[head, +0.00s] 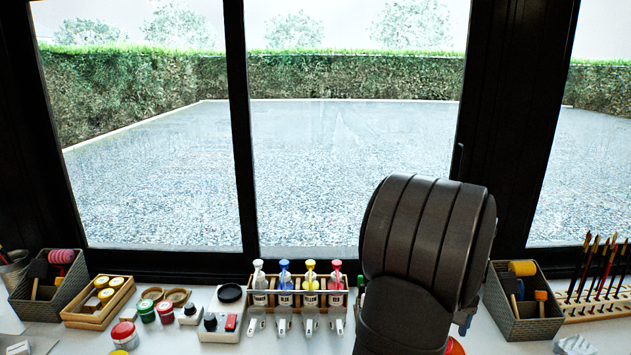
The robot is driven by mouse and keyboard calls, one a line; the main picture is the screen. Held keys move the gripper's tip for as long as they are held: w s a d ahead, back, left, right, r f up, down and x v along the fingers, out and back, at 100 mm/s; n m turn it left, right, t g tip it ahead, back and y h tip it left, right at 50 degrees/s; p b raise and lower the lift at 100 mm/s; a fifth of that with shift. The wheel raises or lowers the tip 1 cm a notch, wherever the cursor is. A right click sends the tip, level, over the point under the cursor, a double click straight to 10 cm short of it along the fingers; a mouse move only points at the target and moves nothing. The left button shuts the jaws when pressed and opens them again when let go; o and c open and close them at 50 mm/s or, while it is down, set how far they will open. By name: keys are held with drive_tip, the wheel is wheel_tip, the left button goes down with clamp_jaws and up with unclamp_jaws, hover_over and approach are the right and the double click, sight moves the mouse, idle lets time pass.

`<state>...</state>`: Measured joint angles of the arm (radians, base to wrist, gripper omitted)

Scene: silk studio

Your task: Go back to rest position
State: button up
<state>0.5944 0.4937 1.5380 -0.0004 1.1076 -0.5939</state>
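In the head view a thick dark arm link of mine rises from the bottom edge, right of the middle, in front of the table. My gripper is not in view, so I cannot see whether it holds anything. The link hides part of the white table (250,342) and whatever stands behind it.
A wooden rack (298,298) holds several bottles. Left of it are a wooden tray (98,302), paint jars (146,311) and a grey basket (48,286). At the right are another basket (523,303) and a brush stand (597,303). Windows close off the back.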

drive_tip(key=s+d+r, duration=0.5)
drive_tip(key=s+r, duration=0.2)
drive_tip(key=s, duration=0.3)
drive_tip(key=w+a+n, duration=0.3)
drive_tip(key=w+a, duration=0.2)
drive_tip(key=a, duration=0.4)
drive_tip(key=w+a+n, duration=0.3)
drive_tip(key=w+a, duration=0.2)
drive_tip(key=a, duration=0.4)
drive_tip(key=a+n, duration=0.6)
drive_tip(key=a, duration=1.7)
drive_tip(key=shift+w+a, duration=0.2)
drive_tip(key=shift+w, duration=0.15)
